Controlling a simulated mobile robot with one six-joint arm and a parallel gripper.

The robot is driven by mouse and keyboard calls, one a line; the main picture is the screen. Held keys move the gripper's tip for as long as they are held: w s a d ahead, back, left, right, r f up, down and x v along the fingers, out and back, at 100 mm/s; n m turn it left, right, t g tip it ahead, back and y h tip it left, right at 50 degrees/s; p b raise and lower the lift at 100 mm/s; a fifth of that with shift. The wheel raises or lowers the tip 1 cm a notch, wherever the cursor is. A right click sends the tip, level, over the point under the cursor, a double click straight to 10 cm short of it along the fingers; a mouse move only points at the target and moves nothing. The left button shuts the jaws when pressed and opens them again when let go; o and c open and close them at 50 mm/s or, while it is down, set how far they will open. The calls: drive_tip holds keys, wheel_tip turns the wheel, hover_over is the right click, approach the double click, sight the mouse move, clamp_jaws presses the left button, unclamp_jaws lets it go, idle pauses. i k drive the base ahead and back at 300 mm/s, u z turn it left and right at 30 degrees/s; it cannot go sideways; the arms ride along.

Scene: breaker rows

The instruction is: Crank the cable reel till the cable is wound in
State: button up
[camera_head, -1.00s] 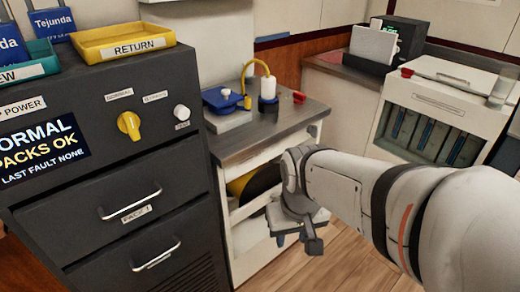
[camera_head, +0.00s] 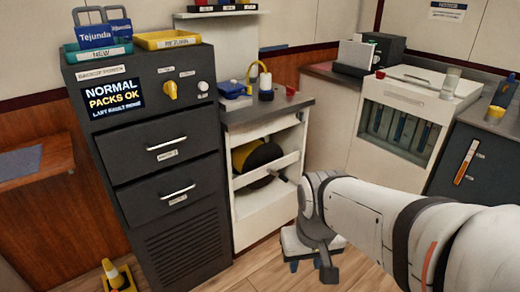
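The cable reel (camera_head: 243,154), a yellow and black drum, sits inside the open white cabinet (camera_head: 262,218), partly behind a white cross rail. A small dark piece that looks like the crank handle (camera_head: 283,178) sticks out at the reel's front, just below the rail. How much cable is wound cannot be made out. My gripper (camera_head: 312,262) hangs low in front of the floor, to the right of and below the handle, apart from it. It points downward, and its fingers are too unclear to tell open from shut. I see nothing held in it.
A dark power cabinet (camera_head: 180,240) with drawers stands left of the reel cabinet. A white battery rack (camera_head: 388,145) stands to the right, behind my arm. Wooden floor shows around my gripper.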

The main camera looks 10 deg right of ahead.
sight(261, 165)
drive_tip(key=z, duration=0.3)
drive_tip(key=i, duration=1)
drive_tip(key=u, duration=0.1)
